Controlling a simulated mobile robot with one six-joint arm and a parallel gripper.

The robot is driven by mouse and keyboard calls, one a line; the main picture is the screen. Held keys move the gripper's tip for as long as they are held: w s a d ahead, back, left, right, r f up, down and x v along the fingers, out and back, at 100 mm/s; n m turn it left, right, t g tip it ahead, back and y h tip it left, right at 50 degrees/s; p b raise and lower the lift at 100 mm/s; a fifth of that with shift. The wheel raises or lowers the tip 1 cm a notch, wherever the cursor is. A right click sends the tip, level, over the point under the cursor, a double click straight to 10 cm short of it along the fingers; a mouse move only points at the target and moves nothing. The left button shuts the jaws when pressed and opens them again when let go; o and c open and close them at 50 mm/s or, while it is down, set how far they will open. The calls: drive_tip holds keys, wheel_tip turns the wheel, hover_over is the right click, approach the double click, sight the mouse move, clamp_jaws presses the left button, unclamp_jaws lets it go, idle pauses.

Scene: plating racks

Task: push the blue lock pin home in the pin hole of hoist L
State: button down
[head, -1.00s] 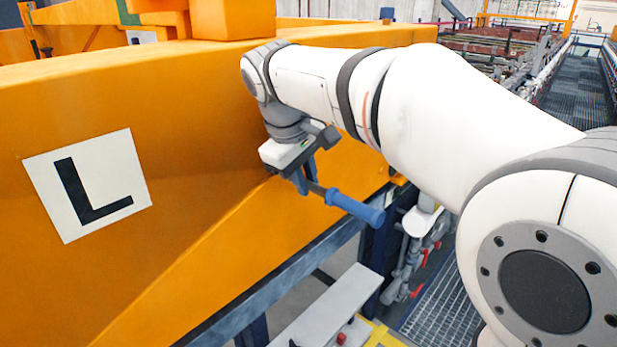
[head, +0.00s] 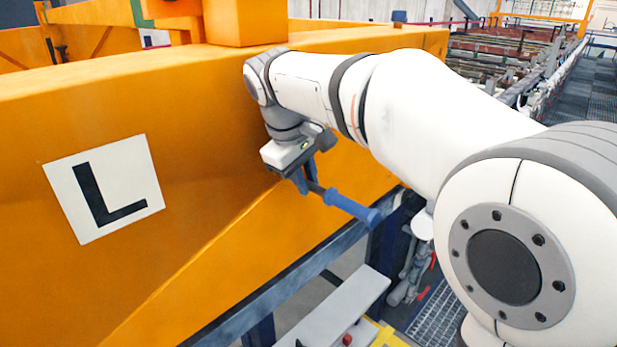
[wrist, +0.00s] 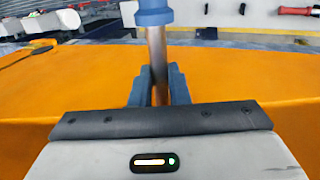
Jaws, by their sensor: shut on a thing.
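The blue lock pin (head: 350,206) has a blue handle and a metal shank. My gripper (head: 306,182) is shut on the shank, close to the orange beam of hoist L (head: 215,215). The handle points out from the beam, toward the lower right. In the wrist view the metal shank (wrist: 157,55) runs between the blue fingers of my gripper (wrist: 158,88), with the blue collar (wrist: 154,12) at the top edge. The pin hole is not visible, and I cannot tell how far the pin is in it.
A white plate marked L (head: 103,188) is on the beam to the left. A grating walkway (head: 445,318) is at lower right. Open air surrounds the handle's outer end.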

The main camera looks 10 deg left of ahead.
drive_tip(key=shift+w+a+r, duration=0.1)
drive_tip(key=shift+w+a, duration=0.5)
drive_tip(key=shift+a, duration=0.25)
drive_tip(key=c, duration=1.3)
unclamp_jaws()
drive_tip(key=v, duration=0.8)
drive_tip(key=shift+b, duration=0.4)
